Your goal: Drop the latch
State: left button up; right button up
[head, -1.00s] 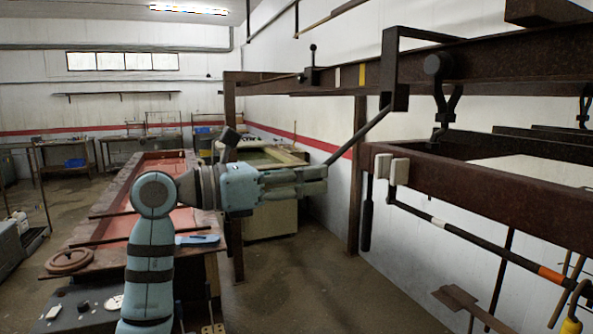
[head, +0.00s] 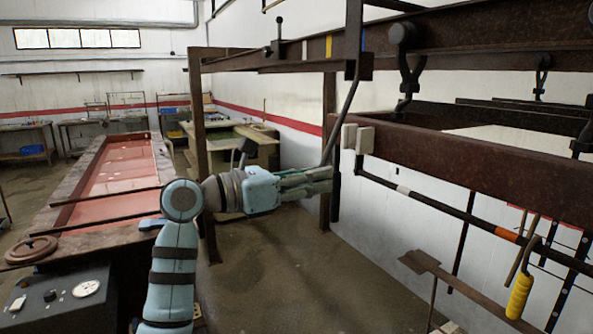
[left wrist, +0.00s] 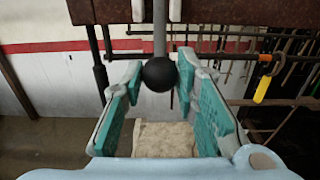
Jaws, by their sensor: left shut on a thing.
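A grey lever rod (head: 342,115) slants down from a dark bracket on the rusty upper rail (head: 440,55). Its lower end is a black ball knob (left wrist: 160,74), seen in the left wrist view. My left gripper (head: 328,181) is shut on this knob, with one finger on either side. The fingers hide the knob in the head view. A small dark pin with a round black top (head: 279,35) stands upright on the far part of the rail, left of the white and yellow marks. I cannot tell which part is the latch. My right gripper is out of view.
A rusty lower beam (head: 480,165) with pale pads (head: 357,138) is right of the gripper. A dark bar (head: 440,206) hangs below it, beside a yellow-handled hook (head: 519,296). A red-topped table (head: 120,165) stands left. The floor below the gripper is clear.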

pick_arm(q)
jog(key=f+p+x, duration=0.1)
jog(key=p+x, duration=0.1)
jog(key=x, duration=0.7)
jog(key=shift+f+p, duration=0.3)
jog(key=shift+f, duration=0.05)
jog(key=o, duration=1)
